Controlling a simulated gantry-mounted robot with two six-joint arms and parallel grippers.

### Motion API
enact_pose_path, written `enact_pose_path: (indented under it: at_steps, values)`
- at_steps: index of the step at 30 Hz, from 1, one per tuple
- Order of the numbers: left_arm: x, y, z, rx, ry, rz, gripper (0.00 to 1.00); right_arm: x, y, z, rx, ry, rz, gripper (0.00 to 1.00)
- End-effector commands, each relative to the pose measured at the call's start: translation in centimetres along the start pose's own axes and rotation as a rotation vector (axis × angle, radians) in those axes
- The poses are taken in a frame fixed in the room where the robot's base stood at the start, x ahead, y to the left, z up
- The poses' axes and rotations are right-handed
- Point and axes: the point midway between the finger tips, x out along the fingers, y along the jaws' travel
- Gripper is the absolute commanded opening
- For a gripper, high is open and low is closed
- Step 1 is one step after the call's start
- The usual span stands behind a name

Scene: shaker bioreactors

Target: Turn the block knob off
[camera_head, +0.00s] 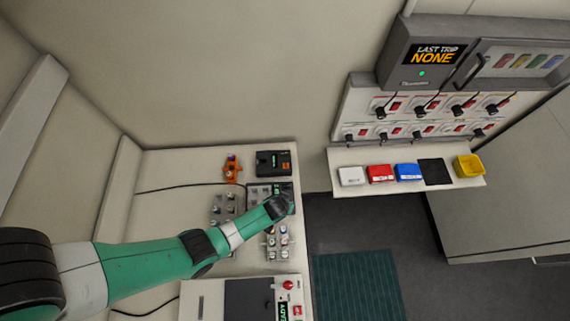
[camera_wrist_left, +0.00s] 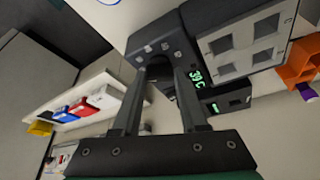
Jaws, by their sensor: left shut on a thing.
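The dark heating block unit (camera_head: 258,189) stands on the bench, mostly behind my left gripper (camera_head: 284,198) in the head view. In the left wrist view its body (camera_wrist_left: 165,42) fills the top centre, with a green display (camera_wrist_left: 196,76) reading about 39C and a grey block with square wells (camera_wrist_left: 240,45). My left gripper (camera_wrist_left: 160,75) has its fingertips at the end face of the unit, shut on a dark knob between them. The knob is mostly hidden and its setting cannot be read. My right gripper is in neither view.
A black device (camera_head: 273,163) and an orange rack (camera_head: 232,170) stand behind the unit. Vial racks (camera_head: 277,243) are in front. At right, a shelf (camera_head: 340,182) holds coloured boxes below a switch panel (camera_head: 360,103) and a "LAST TRIP NONE" display (camera_head: 433,55).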

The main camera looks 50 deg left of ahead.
Motion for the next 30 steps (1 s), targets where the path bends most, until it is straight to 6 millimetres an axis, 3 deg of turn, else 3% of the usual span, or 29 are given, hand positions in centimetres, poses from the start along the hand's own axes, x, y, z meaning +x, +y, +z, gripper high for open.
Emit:
enact_pose_path:
  at_steps: [15, 30]
  values:
    - [0.05, 0.24, -0.03, -0.35, -0.002, -0.145, 0.0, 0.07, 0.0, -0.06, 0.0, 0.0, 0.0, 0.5]
    - [0.09, 0.24, 0.02, -0.43, -0.003, -0.176, 0.0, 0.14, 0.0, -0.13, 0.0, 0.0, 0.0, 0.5]
